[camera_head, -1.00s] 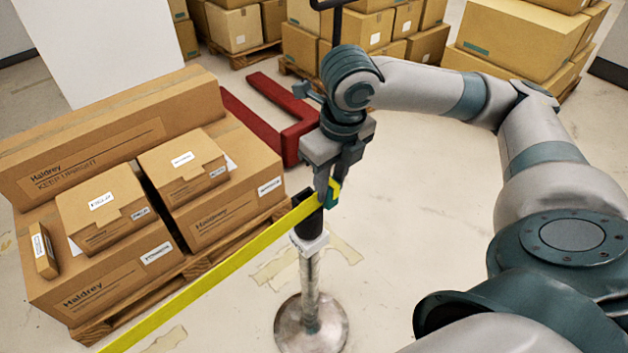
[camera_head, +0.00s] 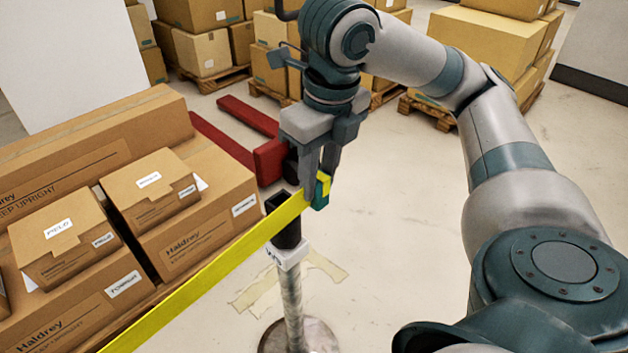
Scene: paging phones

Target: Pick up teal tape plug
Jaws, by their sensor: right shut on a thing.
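The teal tape plug (camera_head: 321,192) is between the fingertips of my right gripper (camera_head: 319,190), which is shut on it. The yellow tape (camera_head: 205,274) runs from the plug down to the lower left edge of the picture. The plug is a little above and to the right of the black head (camera_head: 284,222) of a metal post (camera_head: 293,300), apart from it. The post stands upright on a round base. The fingers hide part of the plug. My left gripper is not in view.
Cardboard boxes (camera_head: 198,232) are stacked at the left, close to the post. A red pallet jack (camera_head: 268,160) lies behind my right gripper. More boxes on pallets (camera_head: 440,112) stand at the back. The floor right of the post is clear.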

